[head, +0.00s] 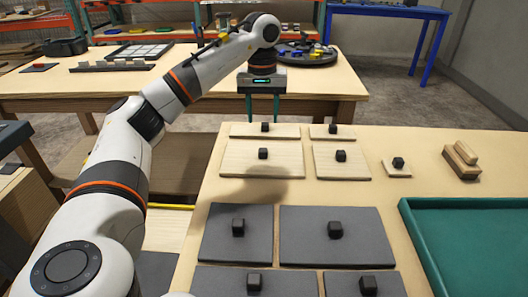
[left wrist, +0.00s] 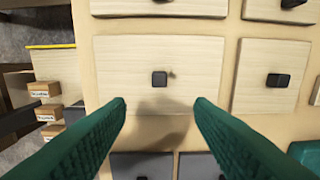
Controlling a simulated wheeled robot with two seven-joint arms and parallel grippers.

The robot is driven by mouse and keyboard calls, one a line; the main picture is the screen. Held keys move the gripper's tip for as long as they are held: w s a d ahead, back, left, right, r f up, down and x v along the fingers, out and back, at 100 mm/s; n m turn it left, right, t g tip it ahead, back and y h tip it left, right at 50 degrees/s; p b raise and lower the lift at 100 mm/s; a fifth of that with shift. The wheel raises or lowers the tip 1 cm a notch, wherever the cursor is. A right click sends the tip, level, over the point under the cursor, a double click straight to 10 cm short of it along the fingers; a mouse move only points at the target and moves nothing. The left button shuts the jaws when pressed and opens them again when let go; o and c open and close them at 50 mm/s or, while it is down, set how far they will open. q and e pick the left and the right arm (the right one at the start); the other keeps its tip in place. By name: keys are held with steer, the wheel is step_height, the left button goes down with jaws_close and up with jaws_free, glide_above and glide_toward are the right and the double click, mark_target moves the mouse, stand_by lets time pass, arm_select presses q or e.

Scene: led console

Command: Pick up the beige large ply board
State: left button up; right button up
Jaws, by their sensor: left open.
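The beige large ply board (head: 240,160) lies flat on the near table, left in its row, with a black knob (head: 263,153) on top. In the left wrist view the board (left wrist: 130,62) fills the middle, its knob (left wrist: 159,78) near its centre. My left gripper (head: 262,118) points down with green fingers apart and empty. It hangs above the board's far side, not touching it; the gripper (left wrist: 160,104) casts a shadow on the board's near part. My right gripper is not in view.
Smaller beige boards (head: 341,170) lie beside and behind it. Several dark grey boards (head: 220,250) with knobs lie nearer. A green tray (head: 470,203) and wooden blocks (head: 460,160) are at the right. Another table (head: 340,90) stands behind.

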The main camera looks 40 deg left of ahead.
mark_target(263, 150)
arm_select(q)
steer(key=f+b, duration=0.1)
steer(key=f, duration=0.4)
steer(key=shift+s+a+f+b, duration=0.1)
steer(key=shift+a+f+b, duration=0.1)
steer(key=shift+f+b, duration=0.2)
steer(key=shift+w+f+b, duration=0.15)
steer(key=shift+f+b, duration=0.1)
steer(key=shift+f, duration=1.25)
steer(key=shift+w+f+b, duration=0.15)
steer(key=shift+f+b, duration=0.1)
steer(key=shift+f, duration=1.2)
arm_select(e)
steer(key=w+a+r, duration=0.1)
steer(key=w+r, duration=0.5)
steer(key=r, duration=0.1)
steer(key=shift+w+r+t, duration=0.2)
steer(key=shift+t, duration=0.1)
arm_select(q)
jaws_close()
